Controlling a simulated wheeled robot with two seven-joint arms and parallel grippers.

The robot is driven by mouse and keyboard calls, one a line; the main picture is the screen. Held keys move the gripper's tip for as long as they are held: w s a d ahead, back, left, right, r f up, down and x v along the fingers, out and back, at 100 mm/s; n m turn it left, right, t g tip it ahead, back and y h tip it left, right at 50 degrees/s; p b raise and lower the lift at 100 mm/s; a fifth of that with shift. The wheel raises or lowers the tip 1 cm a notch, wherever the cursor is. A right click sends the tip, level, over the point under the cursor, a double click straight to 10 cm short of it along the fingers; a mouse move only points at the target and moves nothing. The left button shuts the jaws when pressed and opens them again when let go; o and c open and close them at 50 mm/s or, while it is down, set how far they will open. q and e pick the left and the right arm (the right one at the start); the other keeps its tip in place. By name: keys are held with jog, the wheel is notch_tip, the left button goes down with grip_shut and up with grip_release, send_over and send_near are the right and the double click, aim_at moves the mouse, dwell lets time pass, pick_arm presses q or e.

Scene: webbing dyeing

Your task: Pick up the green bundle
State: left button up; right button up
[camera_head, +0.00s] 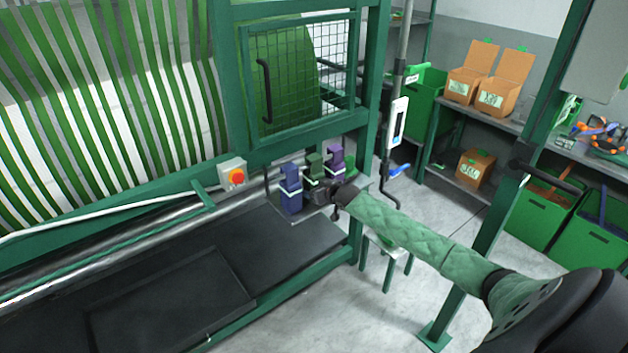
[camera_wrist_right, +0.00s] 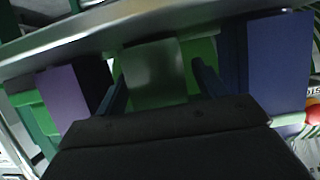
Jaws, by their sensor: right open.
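The green bundle (camera_head: 315,165) stands in the middle of a row on a small shelf, between a blue bundle (camera_head: 291,188) and a purple bundle (camera_head: 335,158). My right gripper (camera_head: 322,189) is right in front of the row, and its wrist hides part of the shelf. In the right wrist view the open jaws (camera_wrist_right: 158,78) have one finger on each side of the green bundle (camera_wrist_right: 153,70). Whether the fingers touch it I cannot tell. The purple bundle (camera_wrist_right: 66,92) is left of the jaws and the blue bundle (camera_wrist_right: 280,60) right. My left gripper is out of view.
A control box with a red button (camera_head: 236,175) is left of the row. A green mesh-door machine frame (camera_head: 300,75) rises behind. Shelves with orange boxes (camera_head: 478,80) stand at the back right.

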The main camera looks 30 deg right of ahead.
jog(key=shift+w+f, duration=0.15)
jog(key=shift+c, duration=0.2)
jog(key=c, duration=1.1)
